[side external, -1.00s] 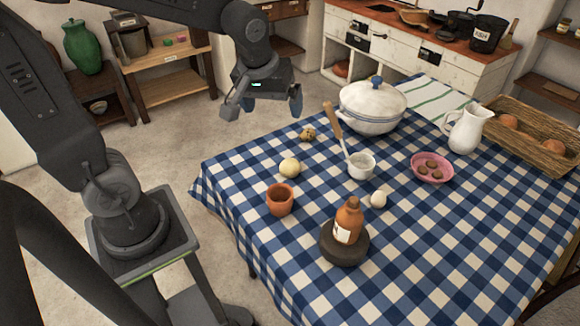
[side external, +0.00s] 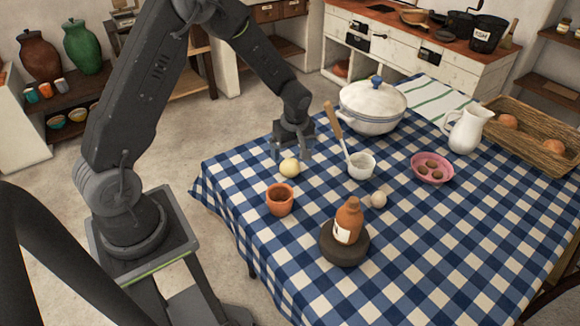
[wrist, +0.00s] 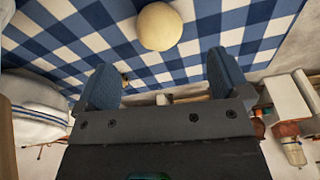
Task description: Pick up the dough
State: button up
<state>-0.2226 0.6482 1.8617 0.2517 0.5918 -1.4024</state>
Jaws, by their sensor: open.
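The dough appears to be the pale cream ball (side external: 289,167) on the blue-and-white checked tablecloth, near its left side. It also shows in the wrist view (wrist: 159,26) at the top centre, beyond the fingertips. My gripper (side external: 291,152) points down just behind and above the ball in the side view. In the wrist view my gripper (wrist: 160,68) has its two blue-grey fingers wide apart with nothing between them. The ball lies out past the gap between them, apart from both fingers. The exact height of the fingertips above the cloth is hard to tell.
A terracotta cup (side external: 280,200) stands in front of the ball. A white pot (side external: 361,122) holding a wooden-handled tool (side external: 333,119) and a lidded tureen (side external: 372,106) are to the right. A bottle (side external: 348,221) stands on a dark round base. Cloth at front right is clear.

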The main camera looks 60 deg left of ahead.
aim_at(290, 161)
jog(key=f, duration=0.2)
jog(key=a+f, duration=0.1)
jog(key=f, duration=0.5)
jog(key=shift+w+a, duration=0.15)
jog(key=shift+c, duration=0.3)
jog(key=c, duration=0.7)
